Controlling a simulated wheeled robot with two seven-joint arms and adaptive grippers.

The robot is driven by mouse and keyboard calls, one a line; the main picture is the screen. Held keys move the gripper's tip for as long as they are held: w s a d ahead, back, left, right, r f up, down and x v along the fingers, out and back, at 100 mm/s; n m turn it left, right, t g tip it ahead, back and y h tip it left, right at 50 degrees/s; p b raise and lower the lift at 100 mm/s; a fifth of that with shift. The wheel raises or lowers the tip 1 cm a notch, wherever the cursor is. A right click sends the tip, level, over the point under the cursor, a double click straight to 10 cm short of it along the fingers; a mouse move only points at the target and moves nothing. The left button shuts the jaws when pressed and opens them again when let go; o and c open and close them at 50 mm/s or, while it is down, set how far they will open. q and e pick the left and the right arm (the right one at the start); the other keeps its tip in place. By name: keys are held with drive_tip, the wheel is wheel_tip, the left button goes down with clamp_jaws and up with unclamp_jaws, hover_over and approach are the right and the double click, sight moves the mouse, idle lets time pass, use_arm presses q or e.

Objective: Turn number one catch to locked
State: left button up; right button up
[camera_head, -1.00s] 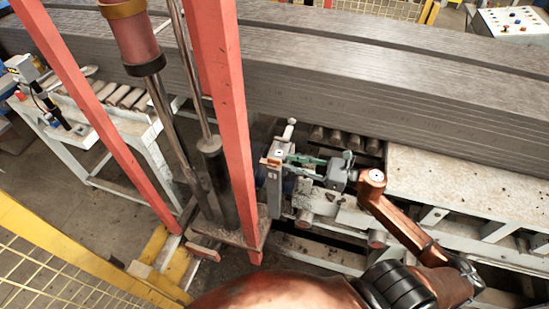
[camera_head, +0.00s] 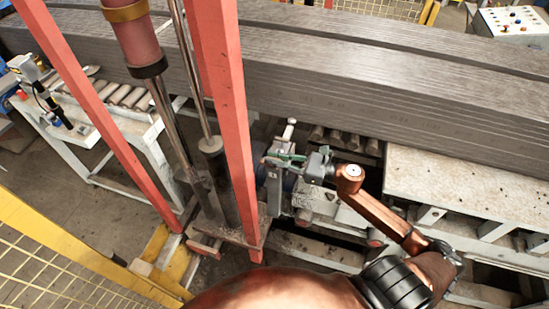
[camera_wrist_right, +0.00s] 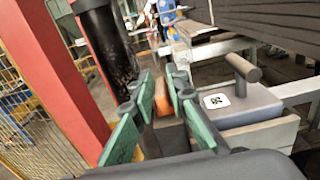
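The catch is a grey upright block (camera_head: 275,188) beside the red frame leg. In the right wrist view its top (camera_wrist_right: 250,105) has a small white label and a grey T-shaped handle (camera_wrist_right: 243,68). A small orange piece (camera_wrist_right: 162,98) stands at the left side of this block. My right gripper (camera_head: 280,157) is over the block's top, its green-padded fingers pointing left. In the right wrist view my right gripper (camera_wrist_right: 160,80) has its fingers apart, with the orange piece showing between them. I cannot tell whether they touch it. My left gripper is not in view.
A red frame leg (camera_head: 225,120) and a dark cylinder (camera_head: 217,180) stand just left of the catch. A long grey stack (camera_head: 400,100) runs behind it. A pale table (camera_head: 470,190) lies to the right. Yellow fencing (camera_head: 60,245) is at lower left.

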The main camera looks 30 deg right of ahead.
clamp_jaws()
drive_tip(key=shift+r+m+t+h+p, duration=0.2)
drive_tip(key=shift+m+t+h+p, duration=1)
drive_tip(key=shift+h, duration=0.5)
drive_tip(key=m+t+h+p, duration=0.1)
drive_tip(key=m+h+p, duration=0.2)
drive_tip(key=h, duration=0.1)
drive_tip(key=m+h+p, duration=0.3)
drive_tip(key=h, duration=0.2)
drive_tip(key=shift+t+p, duration=0.3)
drive_tip(key=shift+t, duration=0.1)
drive_tip(key=m+g+h+p, duration=0.1)
drive_tip(key=m+h+p, duration=0.1)
drive_tip(key=h, duration=0.3)
drive_tip(key=shift+m, duration=0.7)
drive_tip(key=shift+f+m+g+h, duration=0.15)
drive_tip(key=shift+m+g+h, duration=0.25)
drive_tip(key=shift+m+h, duration=0.45)
drive_tip(key=shift+h+p, duration=0.3)
drive_tip(key=shift+h, duration=0.15)
